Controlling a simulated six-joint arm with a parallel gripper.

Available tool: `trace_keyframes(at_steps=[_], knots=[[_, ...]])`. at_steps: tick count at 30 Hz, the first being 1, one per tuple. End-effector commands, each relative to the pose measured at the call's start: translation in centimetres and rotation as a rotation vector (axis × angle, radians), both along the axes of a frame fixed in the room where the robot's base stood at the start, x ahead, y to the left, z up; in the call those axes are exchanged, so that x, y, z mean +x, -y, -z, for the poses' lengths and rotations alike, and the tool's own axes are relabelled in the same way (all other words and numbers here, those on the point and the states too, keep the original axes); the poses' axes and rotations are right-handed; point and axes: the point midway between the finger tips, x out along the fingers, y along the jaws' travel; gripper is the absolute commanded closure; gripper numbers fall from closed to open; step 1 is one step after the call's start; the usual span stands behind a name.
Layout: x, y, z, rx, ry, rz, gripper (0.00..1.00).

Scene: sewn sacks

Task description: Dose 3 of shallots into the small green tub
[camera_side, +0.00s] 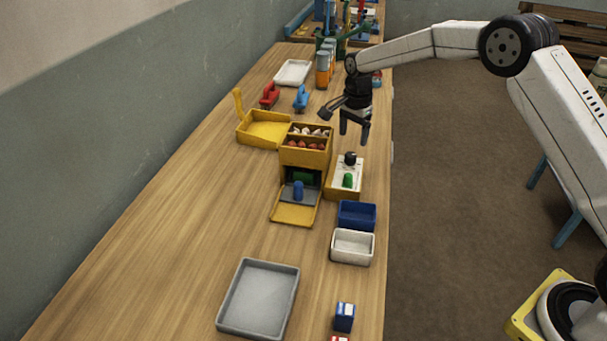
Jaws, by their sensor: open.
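No other green tub is clear. My gripper (355,133) is open and empty, in the air to the right of the bulb rows.
A blue knob (298,190) stands at the box's front opening. A side panel (342,176) carries a black knob (350,158) and a green knob (347,181). A blue tub (357,214), white tub (352,247) and grey tray (259,298) stand nearer. The table's left side is clear.

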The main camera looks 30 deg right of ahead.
Motion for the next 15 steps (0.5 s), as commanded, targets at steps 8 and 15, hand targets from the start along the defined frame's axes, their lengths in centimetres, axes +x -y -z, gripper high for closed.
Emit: trace_keyframes(at_steps=[8, 15], knots=[[0.0, 0.0, -2.0, 0.000, 0.000, 0.000, 0.19], [0.0, 0.0, -2.0, 0.000, 0.000, 0.000, 0.19]])
